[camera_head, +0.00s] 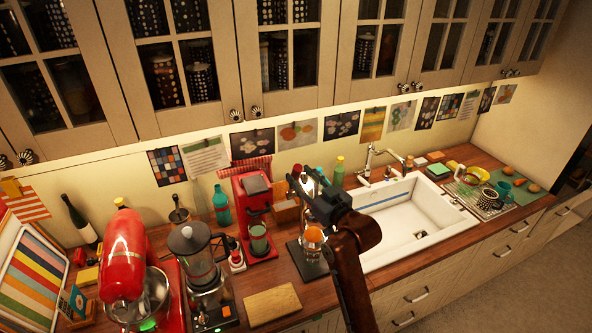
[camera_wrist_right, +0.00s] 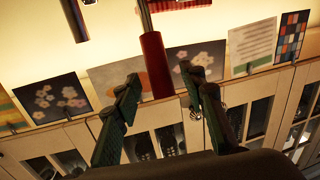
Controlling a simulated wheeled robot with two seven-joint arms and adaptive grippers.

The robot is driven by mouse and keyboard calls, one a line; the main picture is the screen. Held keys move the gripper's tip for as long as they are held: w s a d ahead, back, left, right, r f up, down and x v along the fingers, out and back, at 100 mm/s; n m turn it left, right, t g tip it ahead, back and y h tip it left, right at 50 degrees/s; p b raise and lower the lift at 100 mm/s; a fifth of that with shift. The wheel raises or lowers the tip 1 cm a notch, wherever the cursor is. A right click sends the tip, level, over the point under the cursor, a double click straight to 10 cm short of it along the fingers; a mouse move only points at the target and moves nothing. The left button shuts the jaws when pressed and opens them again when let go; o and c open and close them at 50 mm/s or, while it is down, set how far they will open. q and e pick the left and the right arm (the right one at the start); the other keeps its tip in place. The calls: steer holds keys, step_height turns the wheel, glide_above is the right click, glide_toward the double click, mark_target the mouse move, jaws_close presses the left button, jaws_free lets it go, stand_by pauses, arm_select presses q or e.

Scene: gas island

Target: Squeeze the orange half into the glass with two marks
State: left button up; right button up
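A rounded orange thing (camera_head: 313,235), which looks like the orange half, sits on a stand with a dark base (camera_head: 309,262) on the counter. The glass and its marks cannot be made out there. My right gripper (camera_head: 311,190) is above and just behind this stand. In the right wrist view its dark fingers (camera_wrist_right: 160,80) are spread apart. The end of a red handle (camera_wrist_right: 153,58) on a metal rod appears between the fingertips, with gaps at the sides; whether it touches them I cannot tell. My left gripper is out of view.
A red coffee machine (camera_head: 255,215), a blender-like jug (camera_head: 195,255) and a red stand mixer (camera_head: 125,255) crowd the left. A wooden board (camera_head: 272,304) lies in front. A white sink (camera_head: 415,225) is at the right. Cabinets (camera_head: 290,55) hang above.

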steer(key=shift+p+x, duration=0.35)
steer(key=shift+x, duration=1.25)
jaws_close()
